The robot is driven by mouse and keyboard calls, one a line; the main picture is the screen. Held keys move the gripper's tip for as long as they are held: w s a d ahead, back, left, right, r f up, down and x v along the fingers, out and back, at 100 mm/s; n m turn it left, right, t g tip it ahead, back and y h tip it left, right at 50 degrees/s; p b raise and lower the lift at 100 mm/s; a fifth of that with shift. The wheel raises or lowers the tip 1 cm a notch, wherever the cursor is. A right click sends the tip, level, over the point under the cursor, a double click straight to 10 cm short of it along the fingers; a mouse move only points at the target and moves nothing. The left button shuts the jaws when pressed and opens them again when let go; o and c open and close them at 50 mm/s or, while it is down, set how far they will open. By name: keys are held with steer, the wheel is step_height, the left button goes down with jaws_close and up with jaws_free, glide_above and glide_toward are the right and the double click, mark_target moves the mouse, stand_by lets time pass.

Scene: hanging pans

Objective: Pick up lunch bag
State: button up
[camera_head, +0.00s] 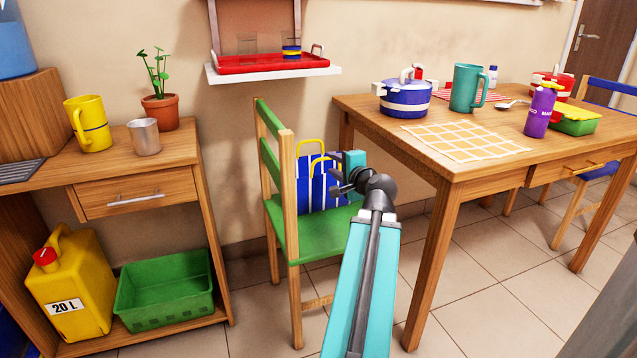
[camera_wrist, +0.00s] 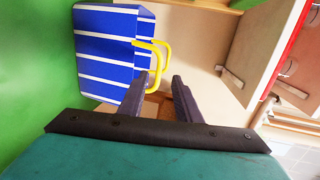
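The lunch bag (camera_head: 314,190) is blue with white stripes and two yellow handles (camera_head: 318,150). It stands upright on the green chair seat (camera_head: 325,232). In the wrist view the bag (camera_wrist: 110,45) is at the upper left, and a yellow handle (camera_wrist: 165,52) reaches toward the gap between my fingertips. My gripper (camera_wrist: 163,80) is open, its two dark fingers apart. In the head view my gripper (camera_head: 340,183) is at the right side of the bag, partly covering it. I cannot tell whether a finger touches the handle.
The wooden table (camera_head: 462,172) with pots, cups and bottles stands close on the right. The chair's backrest (camera_head: 273,150) rises left of the bag. A side desk (camera_head: 120,168) stands at the left, with a green crate (camera_head: 165,290) below. A wall shelf (camera_head: 270,70) hangs above.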

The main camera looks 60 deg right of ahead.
mark_target(313, 180)
steer(key=shift+w+d+p, duration=0.25)
steer(key=shift+w+p, duration=0.2)
steer(key=shift+p, duration=1.95)
steer(key=shift+b+x, duration=0.85)
steer(key=shift+x, duration=2.1)
steer(key=shift+f, duration=0.2)
steer(key=b+x, duration=0.2)
steer(key=x, duration=0.3)
steer(key=shift+w+r, duration=0.1)
jaws_close()
